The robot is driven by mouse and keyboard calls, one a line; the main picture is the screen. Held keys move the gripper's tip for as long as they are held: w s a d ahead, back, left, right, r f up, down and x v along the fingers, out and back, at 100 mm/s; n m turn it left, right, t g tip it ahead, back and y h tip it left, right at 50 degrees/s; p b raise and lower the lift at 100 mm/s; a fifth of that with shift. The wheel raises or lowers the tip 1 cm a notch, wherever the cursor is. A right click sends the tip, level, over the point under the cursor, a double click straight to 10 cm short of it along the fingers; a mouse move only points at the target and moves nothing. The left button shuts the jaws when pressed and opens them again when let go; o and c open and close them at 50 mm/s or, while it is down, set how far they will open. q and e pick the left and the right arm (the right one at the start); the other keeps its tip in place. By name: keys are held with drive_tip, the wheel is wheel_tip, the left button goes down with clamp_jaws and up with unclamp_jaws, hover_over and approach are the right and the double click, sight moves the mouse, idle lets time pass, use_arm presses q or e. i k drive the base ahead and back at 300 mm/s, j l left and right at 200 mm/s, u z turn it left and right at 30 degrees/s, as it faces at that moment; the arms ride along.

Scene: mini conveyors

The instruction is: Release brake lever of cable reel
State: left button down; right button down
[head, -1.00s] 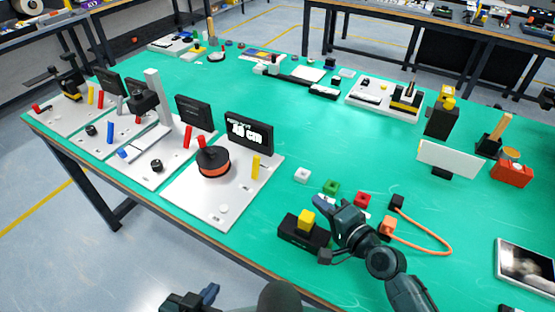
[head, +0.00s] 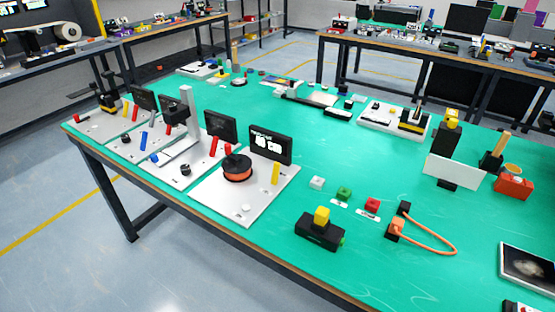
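The cable reel (head: 237,168), a black spool with an orange winding, sits on a white base plate (head: 215,199) at the table's left front. A red lever (head: 228,149) stands up just behind the reel. A yellow lever (head: 276,173) stands upright on the plate to the reel's right. I cannot tell from this view which of the two is the brake lever. A black display (head: 270,144) with white digits stands at the plate's back edge, and a white round knob (head: 245,208) is near its front. Neither of my grippers is in view.
More white plates with levers, such as one with a blue lever (head: 143,141), stand left of the reel. A black box with a yellow block (head: 322,215), small white, green and red buttons and an orange cable (head: 430,238) lie to the right.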

sight(276, 168)
drive_tip(key=i+j, duration=0.15)
drive_tip(key=j, duration=0.25)
drive_tip(key=i+j, duration=0.1)
drive_tip(key=j, duration=0.3)
drive_tip(key=i+j, duration=0.15)
drive_tip(key=j, duration=0.25)
drive_tip(key=z, duration=1.55)
